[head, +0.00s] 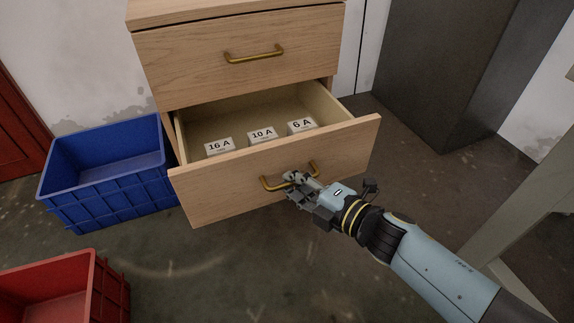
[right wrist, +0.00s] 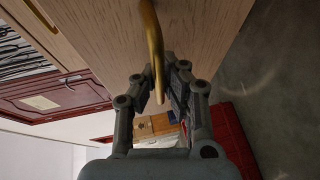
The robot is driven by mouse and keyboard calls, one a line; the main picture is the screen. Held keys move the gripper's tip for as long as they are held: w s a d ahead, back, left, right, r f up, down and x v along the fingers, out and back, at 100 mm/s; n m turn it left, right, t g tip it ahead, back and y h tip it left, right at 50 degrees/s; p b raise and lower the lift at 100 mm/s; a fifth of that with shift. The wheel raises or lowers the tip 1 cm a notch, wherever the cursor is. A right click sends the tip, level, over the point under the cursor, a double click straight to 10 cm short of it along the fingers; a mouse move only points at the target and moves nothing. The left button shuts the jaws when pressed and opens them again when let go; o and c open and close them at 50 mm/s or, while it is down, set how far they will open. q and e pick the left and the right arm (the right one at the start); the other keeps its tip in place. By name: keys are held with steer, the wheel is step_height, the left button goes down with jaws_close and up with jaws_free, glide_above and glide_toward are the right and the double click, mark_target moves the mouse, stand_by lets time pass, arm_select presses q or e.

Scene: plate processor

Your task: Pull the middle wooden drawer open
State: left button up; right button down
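The wooden drawer (head: 230,187) below the top one stands pulled out from the cabinet, its inside showing. It has a brass bar handle (head: 314,167) on its front, which also shows in the right wrist view (right wrist: 151,35). My right gripper (head: 290,181) is at this handle, with its fingers closed around the bar; the same gripper (right wrist: 158,82) in the right wrist view has a finger on each side of it. Three small white boxes lie inside the drawer, marked 16 A (head: 219,147), 10 A (head: 262,136) and 6 A (head: 301,126). My left gripper is not in view.
The top drawer (head: 200,62) above is shut. A blue crate (head: 105,190) stands left of the open drawer, and a red crate (head: 112,290) is at the lower left. A dark grey cabinet (head: 440,70) stands behind at the right. The floor before the drawer is clear.

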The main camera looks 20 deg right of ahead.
steer(key=shift+s+d+r, duration=0.1)
steer(key=shift+s+d, duration=0.05)
steer(key=shift+s, duration=2.6)
steer(key=c, duration=1.4)
jaws_free()
steer(key=v, duration=1.2)
